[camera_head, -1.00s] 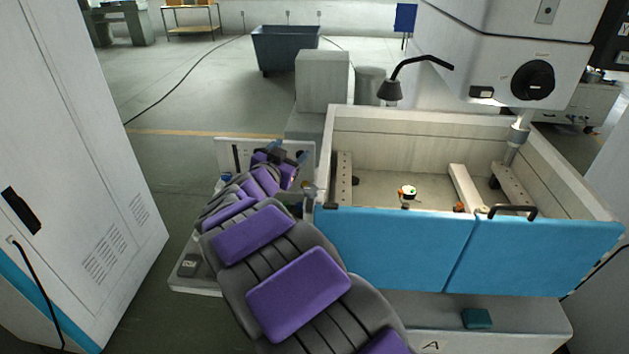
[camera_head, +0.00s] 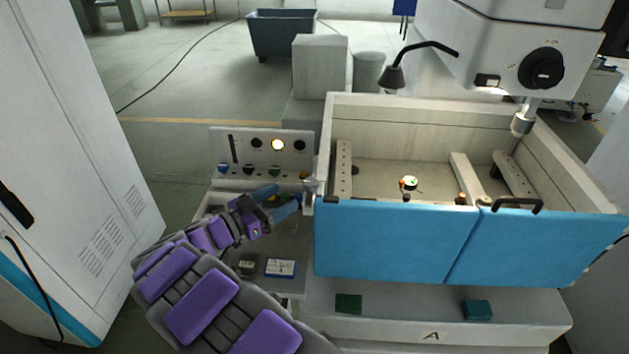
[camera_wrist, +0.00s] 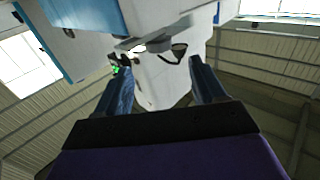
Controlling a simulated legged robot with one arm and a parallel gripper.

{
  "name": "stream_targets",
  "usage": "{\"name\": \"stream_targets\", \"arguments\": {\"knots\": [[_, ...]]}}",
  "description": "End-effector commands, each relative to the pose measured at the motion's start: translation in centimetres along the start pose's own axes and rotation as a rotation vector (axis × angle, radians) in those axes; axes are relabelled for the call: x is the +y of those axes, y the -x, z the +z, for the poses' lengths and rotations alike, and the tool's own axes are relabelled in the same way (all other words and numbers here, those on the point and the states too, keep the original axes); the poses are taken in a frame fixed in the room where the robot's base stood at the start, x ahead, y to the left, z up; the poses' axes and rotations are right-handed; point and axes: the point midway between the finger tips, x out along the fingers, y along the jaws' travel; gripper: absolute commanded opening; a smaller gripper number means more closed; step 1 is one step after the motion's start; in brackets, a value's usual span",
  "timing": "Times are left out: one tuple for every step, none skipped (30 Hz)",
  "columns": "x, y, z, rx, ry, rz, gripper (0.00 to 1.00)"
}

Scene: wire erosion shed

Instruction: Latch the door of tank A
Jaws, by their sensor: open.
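Tank A (camera_head: 440,107) is an open pale tank with a letter A (camera_head: 431,336) on its base. Its front is closed off by a blue door panel (camera_head: 390,245) and a second blue panel (camera_head: 540,250) with a dark handle (camera_head: 517,205). The two meet at a thin seam. A small metal fitting, apparently the latch (camera_head: 309,190), sits at the tank's front left corner. My gripper (camera_head: 285,201) is open and empty, just left of this fitting, apparently not touching it. In the wrist view its blue fingers (camera_wrist: 163,82) are spread, with pale machine surfaces beyond.
A white cabinet (camera_head: 75,190) stands at left. A bent lamp (camera_head: 393,76) and the machine head (camera_head: 520,60) overhang the tank.

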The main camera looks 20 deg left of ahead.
Motion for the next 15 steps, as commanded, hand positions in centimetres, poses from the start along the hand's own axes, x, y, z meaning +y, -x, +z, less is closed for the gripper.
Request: {"name": "stream_targets", "arguments": {"knots": [[0.1, -1.2, 0.1, 0.000, 0.000, 0.004, 0.70], [0.1, -1.8, 0.1, -0.001, -0.001, 0.003, 0.70], [0.1, -2.6, 0.1, 0.000, -0.001, 0.004, 0.70], [0.1, -3.2, 0.1, 0.001, -0.001, 0.004, 0.70], [0.1, -3.8, 0.1, 0.001, 0.000, 0.005, 0.70], [0.1, -4.6, 0.1, 0.002, 0.000, 0.005, 0.70], [0.1, -5.2, 0.1, 0.001, 0.000, 0.005, 0.70], [0.1, -5.8, 0.1, 0.001, 0.000, 0.005, 0.70], [0.1, -6.5, 0.1, 0.000, 0.000, 0.004, 0.70], [0.1, -7.1, 0.2, 0.000, 0.000, 0.004, 0.70], [0.0, -7.7, 0.2, 0.000, 0.000, 0.003, 0.70], [0.0, -8.4, 0.1, 0.000, 0.000, 0.003, 0.70], [0.0, -8.8, 0.1, 0.001, 0.000, 0.003, 0.70], [0.0, -9.3, 0.1, 0.001, 0.001, 0.003, 0.70], [0.1, -9.8, 0.1, 0.001, 0.001, 0.003, 0.70]]}}
